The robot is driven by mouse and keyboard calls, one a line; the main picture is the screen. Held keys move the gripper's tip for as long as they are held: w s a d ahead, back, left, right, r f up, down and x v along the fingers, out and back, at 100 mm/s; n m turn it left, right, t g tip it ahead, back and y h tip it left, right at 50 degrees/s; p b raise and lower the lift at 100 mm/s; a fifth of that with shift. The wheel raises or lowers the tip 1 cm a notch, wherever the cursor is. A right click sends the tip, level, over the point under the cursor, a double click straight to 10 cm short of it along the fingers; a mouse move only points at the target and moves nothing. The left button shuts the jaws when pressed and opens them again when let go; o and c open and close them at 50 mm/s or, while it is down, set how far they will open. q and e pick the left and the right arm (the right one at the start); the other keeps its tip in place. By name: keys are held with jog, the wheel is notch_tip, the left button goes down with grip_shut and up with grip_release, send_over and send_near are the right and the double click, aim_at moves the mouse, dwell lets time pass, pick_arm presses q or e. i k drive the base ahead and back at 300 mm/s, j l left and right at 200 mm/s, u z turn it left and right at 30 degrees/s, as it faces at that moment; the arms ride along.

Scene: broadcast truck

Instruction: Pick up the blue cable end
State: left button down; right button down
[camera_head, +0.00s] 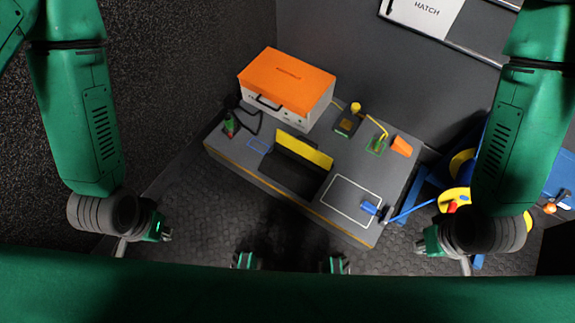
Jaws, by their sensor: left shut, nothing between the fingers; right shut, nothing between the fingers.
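The blue cable end (370,208) is a small blue connector lying near the front right corner of the grey table, at the lower right of a white outlined rectangle. A blue cable (413,210) runs from there past the table's right edge. My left gripper (167,235) is shut and empty, left of the table and well away from the connector. My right gripper (420,245) is shut and empty, to the right of the table's front corner and apart from the connector.
A blue stand with yellow reels (453,197) is at the right. Floor left of the table is clear.

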aim_at(365, 207)
jog(key=z, duration=1.15)
jog(key=k+l+u, duration=0.15)
jog(key=u, duration=0.95)
jog(key=k+l, duration=0.15)
jog(key=k, duration=0.2)
jog(key=k+l, duration=0.15)
jog(key=k, duration=0.2)
